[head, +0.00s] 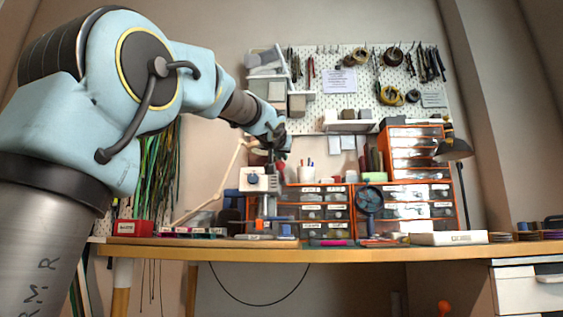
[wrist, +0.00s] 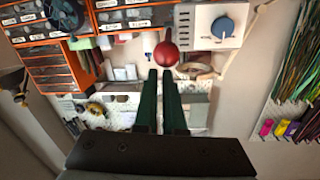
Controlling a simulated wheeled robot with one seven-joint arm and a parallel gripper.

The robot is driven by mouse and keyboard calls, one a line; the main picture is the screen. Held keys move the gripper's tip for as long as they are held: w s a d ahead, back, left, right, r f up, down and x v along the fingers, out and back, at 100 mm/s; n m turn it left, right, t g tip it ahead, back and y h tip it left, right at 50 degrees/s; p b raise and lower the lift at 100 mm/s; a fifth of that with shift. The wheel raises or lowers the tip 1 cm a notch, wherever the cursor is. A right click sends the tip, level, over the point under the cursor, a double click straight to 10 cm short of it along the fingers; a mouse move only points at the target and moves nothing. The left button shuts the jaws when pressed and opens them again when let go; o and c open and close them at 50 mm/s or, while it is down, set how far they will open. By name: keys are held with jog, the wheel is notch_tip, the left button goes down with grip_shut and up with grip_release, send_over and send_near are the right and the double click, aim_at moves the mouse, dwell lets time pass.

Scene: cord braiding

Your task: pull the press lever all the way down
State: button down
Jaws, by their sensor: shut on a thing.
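The press shows in the head view as a pale box head (head: 268,181) with a blue round dial, on a stand on the workbench. In the wrist view its pale head (wrist: 203,28) is at the top, right of centre. The lever's round red knob (wrist: 166,52) is at the tips of my gripper (wrist: 160,74). In the head view my gripper (head: 272,151) is just above the press, and the lever is mostly hidden there.
Orange-framed drawer units (head: 405,190) stand right of the press. A small blue fan (head: 369,200) and a black lamp (head: 453,149) are further right. A red box (head: 132,228) and hanging cords (head: 152,178) are at the left. A pegboard (head: 350,75) with tools is behind.

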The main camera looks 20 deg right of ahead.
jog(key=shift+y, duration=0.5)
jog(key=shift+w+a+f, duration=0.1)
jog(key=shift+w+f, duration=0.1)
jog(key=shift+f, duration=0.55)
jog(key=shift+w+d+f, duration=0.1)
jog(key=shift+w+f, duration=0.1)
jog(key=shift+f, duration=0.6)
jog(key=shift+w+a+f, duration=0.1)
jog(key=shift+w+f, duration=0.1)
jog(key=shift+f, duration=0.55)
notch_tip(320, 180, up, 8)
jog(key=p, duration=0.5)
jog(key=s+a+h+b, duration=0.1)
jog(key=s+a+b, duration=0.2)
jog(key=s, duration=0.6)
jog(key=shift+s+a+f, duration=0.4)
jog(key=shift+a+f, duration=0.05)
